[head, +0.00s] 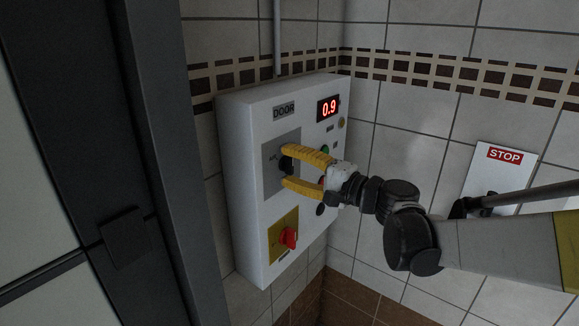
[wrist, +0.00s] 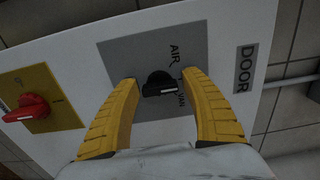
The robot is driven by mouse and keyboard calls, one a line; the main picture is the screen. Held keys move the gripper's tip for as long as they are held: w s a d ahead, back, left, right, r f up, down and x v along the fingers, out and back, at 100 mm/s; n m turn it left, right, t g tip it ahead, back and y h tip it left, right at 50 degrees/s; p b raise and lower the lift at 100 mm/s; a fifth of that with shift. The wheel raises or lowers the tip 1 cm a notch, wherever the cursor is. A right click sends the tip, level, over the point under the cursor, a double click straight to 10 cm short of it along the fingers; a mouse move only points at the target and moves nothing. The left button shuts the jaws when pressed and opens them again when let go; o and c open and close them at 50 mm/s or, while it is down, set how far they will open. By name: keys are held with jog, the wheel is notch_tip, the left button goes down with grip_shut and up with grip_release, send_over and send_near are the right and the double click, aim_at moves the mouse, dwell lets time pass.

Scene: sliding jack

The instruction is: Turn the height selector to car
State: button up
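The selector is a black knob (head: 286,164) on a grey plate (head: 270,165) of the white control box (head: 240,200). In the wrist view the black knob (wrist: 157,84) has a pale mark on its right part. In the wrist view the gripper (wrist: 161,78) has one finger on each side of the knob, with gaps visible. Whether the fingertips touch the plate I cannot tell.
A red rotary switch (head: 289,238) sits on a yellow plate below. A red display (head: 328,108) reads 0.9, next to the DOOR label (head: 284,112). A STOP sign (head: 505,155) is on the right wall. A dark post (head: 150,150) stands at the left.

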jog(key=shift+o, duration=0.3)
jog(key=v, duration=1.2)
jog(key=shift+s+f, duration=0.1)
jog(key=s+f+n+g+h+b, duration=0.2)
jog(key=s+f+h+b, duration=0.15)
jog(key=s+f, duration=0.35)
jog(key=s+f+n+g+h+b, duration=0.2)
jog(key=s+f+h, duration=0.25)
jog(key=f, duration=0.55)
jog(key=s+d+f+n+h+b, duration=0.2)
jog(key=s+d+f+n+h, duration=0.1)
jog(key=s+d+f+h, duration=0.3)
jog(key=s+d, duration=0.2)
jog(key=d, duration=0.1)
jog(key=shift+f+n+b, duration=0.3)
jog(key=shift+f+b, duration=0.1)
